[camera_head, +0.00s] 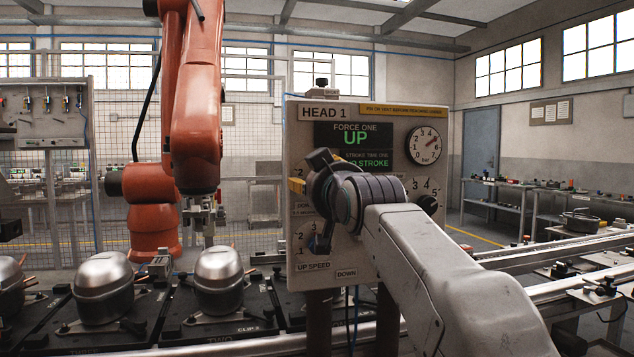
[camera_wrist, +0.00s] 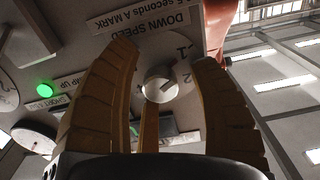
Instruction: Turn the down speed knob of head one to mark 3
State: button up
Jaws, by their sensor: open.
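The panel marked HEAD 1 (camera_head: 385,115) stands upright in front of me. In the wrist view the down speed knob (camera_wrist: 160,84) is a round pale knob below the DOWN SPEED label (camera_wrist: 152,37), with marks 1 and 2 showing to its right. Its pointer is too small to read, and mark 3 is not readable. My gripper (camera_wrist: 164,55) is open, with yellow-brown fingers on both sides of the knob and another below it. I cannot tell whether they touch it. In the head view my gripper (camera_head: 299,186) is at the panel's left side and hides this knob.
An up speed knob (camera_head: 319,243) sits low on the panel, and a black knob (camera_head: 428,204) sits at its right, below a dial gauge (camera_head: 424,145). A green lamp (camera_wrist: 44,90) glows in the wrist view. An orange robot arm (camera_head: 197,110) and silver compressors (camera_head: 219,281) on pallets stand left.

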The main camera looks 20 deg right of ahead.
grip_shut()
dwell(0.6)
